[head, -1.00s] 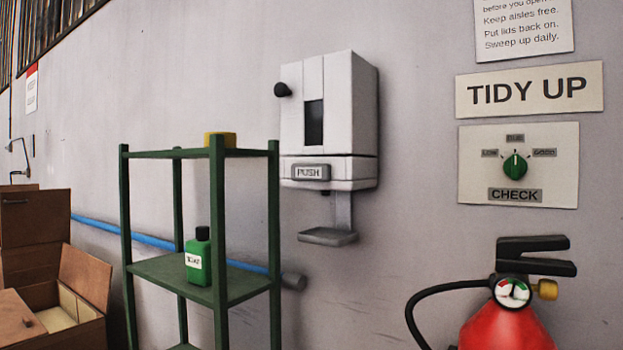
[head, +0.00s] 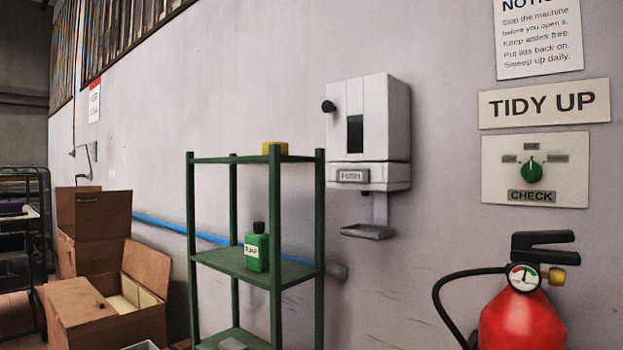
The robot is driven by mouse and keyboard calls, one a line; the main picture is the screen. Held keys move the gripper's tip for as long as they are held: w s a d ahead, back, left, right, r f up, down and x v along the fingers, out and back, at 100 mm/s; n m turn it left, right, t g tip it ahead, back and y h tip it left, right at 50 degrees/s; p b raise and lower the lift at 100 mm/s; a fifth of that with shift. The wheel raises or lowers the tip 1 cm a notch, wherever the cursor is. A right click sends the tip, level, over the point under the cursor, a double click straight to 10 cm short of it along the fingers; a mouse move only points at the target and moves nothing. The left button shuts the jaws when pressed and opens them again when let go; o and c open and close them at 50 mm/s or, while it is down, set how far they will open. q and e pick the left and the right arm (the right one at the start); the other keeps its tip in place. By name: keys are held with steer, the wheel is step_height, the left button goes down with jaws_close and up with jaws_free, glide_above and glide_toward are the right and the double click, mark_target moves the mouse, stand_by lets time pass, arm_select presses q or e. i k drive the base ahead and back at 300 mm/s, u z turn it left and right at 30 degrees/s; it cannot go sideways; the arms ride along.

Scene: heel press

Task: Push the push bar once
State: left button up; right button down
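The push bar (head: 351,176) is a grey plate marked PUSH on the lower front of a white dispenser (head: 386,120) on the wall. The dispenser has a dark window, a black knob (head: 328,106) at its upper left and a small drip tray (head: 368,232) below it. Nothing touches the push bar. Neither of my grippers is in the head view.
A green shelf rack (head: 320,215) stands left of the dispenser, holding a green bottle (head: 257,248) and a yellow block (head: 275,148). A red fire extinguisher (head: 522,318) is at lower right. A blue pipe (head: 160,222) runs along the wall.

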mark_target(363, 177)
steer(key=u, duration=0.85)
steer(key=i, duration=0.65)
steer(key=z, duration=1.15)
